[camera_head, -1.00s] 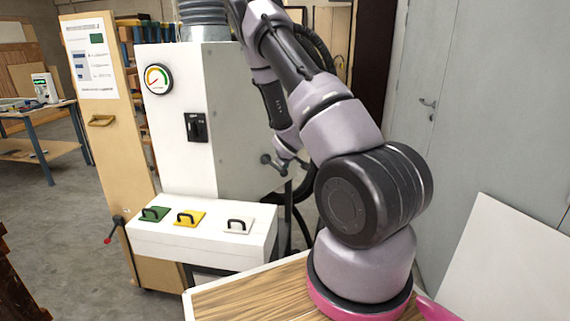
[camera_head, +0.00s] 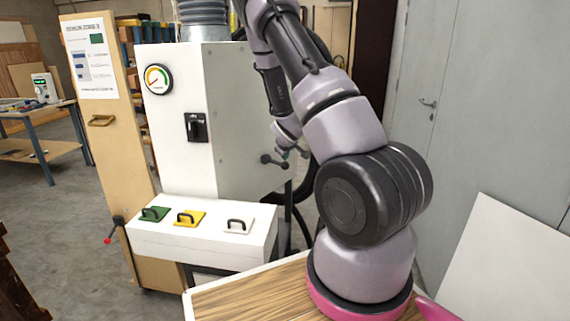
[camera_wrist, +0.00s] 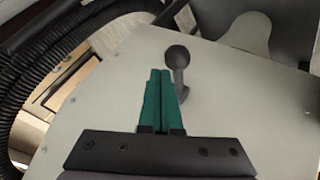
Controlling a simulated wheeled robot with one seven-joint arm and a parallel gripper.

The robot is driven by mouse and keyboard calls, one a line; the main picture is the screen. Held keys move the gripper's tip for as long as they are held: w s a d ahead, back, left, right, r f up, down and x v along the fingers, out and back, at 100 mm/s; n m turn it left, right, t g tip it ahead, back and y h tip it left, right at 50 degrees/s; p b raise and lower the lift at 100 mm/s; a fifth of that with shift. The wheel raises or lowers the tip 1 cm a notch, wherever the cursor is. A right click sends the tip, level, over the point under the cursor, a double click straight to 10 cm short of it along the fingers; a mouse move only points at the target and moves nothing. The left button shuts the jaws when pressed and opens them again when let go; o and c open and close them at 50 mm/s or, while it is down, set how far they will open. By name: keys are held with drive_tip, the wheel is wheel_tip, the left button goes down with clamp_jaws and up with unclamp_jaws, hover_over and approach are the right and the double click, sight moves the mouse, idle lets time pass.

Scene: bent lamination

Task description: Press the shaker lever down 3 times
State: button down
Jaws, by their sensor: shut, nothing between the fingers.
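The shaker lever (camera_head: 273,161), a dark bar with a round knob, sticks out from the grey side panel of the white machine. In the wrist view the lever (camera_wrist: 177,62) shows its ball knob at the top and its stem running down behind the right finger. My gripper (camera_wrist: 159,72) has green fingers, shut side by side with nothing between them. Their tips are just left of and below the knob in that view. I cannot tell whether they touch the lever. In the head view my fingers are small beside the lever, and the contact is unclear.
The white machine (camera_head: 182,120) carries a gauge (camera_head: 158,79) and a black switch (camera_head: 196,127). Its front ledge (camera_head: 200,245) holds green, yellow and white handled plates. Dark hoses (camera_wrist: 40,60) run along the left in the wrist view. A wooden tabletop (camera_head: 245,297) lies near my base.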

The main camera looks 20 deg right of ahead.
drive_tip(key=shift+r, duration=0.35)
drive_tip(key=shift+r, duration=2.5)
idle(0.7)
wheel_tip(320, 180, up, 4)
drive_tip(key=shift+f, duration=0.1)
idle(0.3)
drive_tip(key=shift+f, duration=0.1)
drive_tip(key=shift+f, duration=4.35)
